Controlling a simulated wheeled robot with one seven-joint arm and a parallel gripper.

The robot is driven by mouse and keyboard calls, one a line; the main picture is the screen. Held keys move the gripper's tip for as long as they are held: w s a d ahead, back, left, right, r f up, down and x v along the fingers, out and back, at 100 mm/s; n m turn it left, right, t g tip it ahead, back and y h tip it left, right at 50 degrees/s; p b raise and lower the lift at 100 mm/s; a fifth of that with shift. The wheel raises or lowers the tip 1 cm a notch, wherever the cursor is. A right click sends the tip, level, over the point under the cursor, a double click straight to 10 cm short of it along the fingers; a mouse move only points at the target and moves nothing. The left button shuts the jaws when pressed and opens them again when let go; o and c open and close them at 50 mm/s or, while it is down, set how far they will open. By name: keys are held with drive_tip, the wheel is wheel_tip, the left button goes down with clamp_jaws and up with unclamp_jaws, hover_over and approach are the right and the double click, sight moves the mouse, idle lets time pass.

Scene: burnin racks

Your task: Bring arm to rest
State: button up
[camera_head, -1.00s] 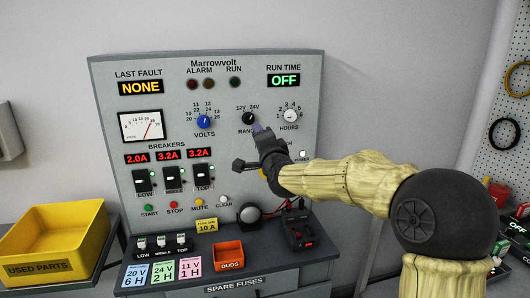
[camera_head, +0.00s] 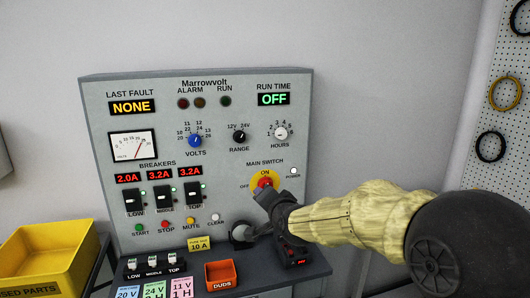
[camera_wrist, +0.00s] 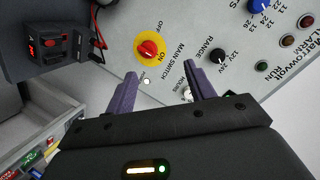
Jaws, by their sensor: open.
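My gripper (camera_wrist: 158,90) is open and empty in the wrist view, its two purple fingers apart with the panel beyond them. In the head view my gripper (camera_head: 262,192) is in front of the lower right of the grey Marrowvolt panel (camera_head: 110,88), close to the main switch. The main switch (camera_head: 265,181) is a red knob on a yellow disc, partly hidden by the gripper. In the wrist view the main switch (camera_wrist: 149,49) lies beyond the fingers; no contact with it shows.
The shelf below the panel holds an orange DUDS bin (camera_head: 220,275), a dark device (camera_head: 293,250) and coloured cards. A yellow used-parts bin (camera_head: 45,258) stands at left. A pegboard (camera_head: 500,140) is at right. Space above the panel is clear.

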drive_tip(key=s+d+f+n+g+h+p, duration=0.1)
drive_tip(key=s+d+f+n+g+p, duration=0.1)
drive_tip(key=s, duration=0.7)
drive_tip(key=s+d+f+n+g+h+p, duration=0.1)
drive_tip(key=s+d+f+n+g+p, duration=0.1)
drive_tip(key=s+d+f+g, duration=0.3)
drive_tip(key=s+d+f+n+g+h+p, duration=0.2)
drive_tip(key=s+d+f+g, duration=0.2)
drive_tip(key=s+d, duration=0.4)
drive_tip(key=s+f, duration=0.1)
drive_tip(key=s, duration=0.4)
drive_tip(key=shift+f+n, duration=0.4)
drive_tip(key=shift+d, duration=0.1)
